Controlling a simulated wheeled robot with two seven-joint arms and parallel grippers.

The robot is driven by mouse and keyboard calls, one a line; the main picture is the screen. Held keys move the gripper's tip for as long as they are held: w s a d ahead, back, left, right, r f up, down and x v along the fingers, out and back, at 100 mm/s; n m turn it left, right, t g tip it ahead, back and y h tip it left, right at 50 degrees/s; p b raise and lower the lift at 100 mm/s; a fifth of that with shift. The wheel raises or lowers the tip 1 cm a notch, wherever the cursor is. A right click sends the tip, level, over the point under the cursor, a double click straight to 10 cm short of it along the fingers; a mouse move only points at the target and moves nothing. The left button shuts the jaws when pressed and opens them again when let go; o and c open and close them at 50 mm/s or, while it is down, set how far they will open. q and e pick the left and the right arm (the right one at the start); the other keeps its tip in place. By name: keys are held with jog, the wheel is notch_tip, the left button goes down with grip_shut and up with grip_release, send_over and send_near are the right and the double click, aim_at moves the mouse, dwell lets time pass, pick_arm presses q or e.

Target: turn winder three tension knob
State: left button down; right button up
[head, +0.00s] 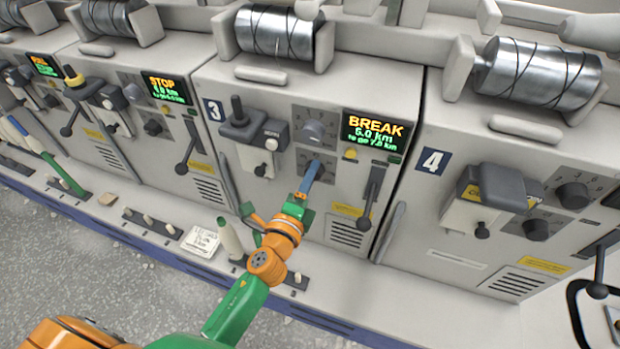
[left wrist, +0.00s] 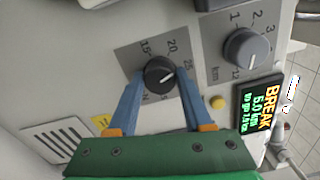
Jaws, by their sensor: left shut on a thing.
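Winder three, marked with a blue "3" plate (head: 215,110), stands in the middle of the head view. Its tension knob (left wrist: 160,73) is the lower, dark one, on a grey scale plate reading 15, 20, 25, with a pale pointer line. My left gripper (head: 312,170) reaches it from below, and its blue fingers (left wrist: 158,88) are shut on the knob's two sides in the left wrist view. In the head view the fingers mostly hide the knob. My right gripper is not in view.
A larger grey knob (head: 315,131) sits just above, also in the left wrist view (left wrist: 246,48). The screen (head: 372,130) reads BREAK, 5.0 km. A dark lever (head: 372,195) hangs to the right. Winder four (head: 430,215) is to the right.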

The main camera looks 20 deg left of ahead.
pick_arm(q)
jog(key=n, duration=0.5)
jog(key=shift+n, duration=0.3)
dwell(0.5)
jog(key=shift+c, duration=1.6)
grip_release()
jog(key=shift+s, duration=0.1)
jog(key=s, duration=0.7)
jog(key=shift+a, duration=0.15)
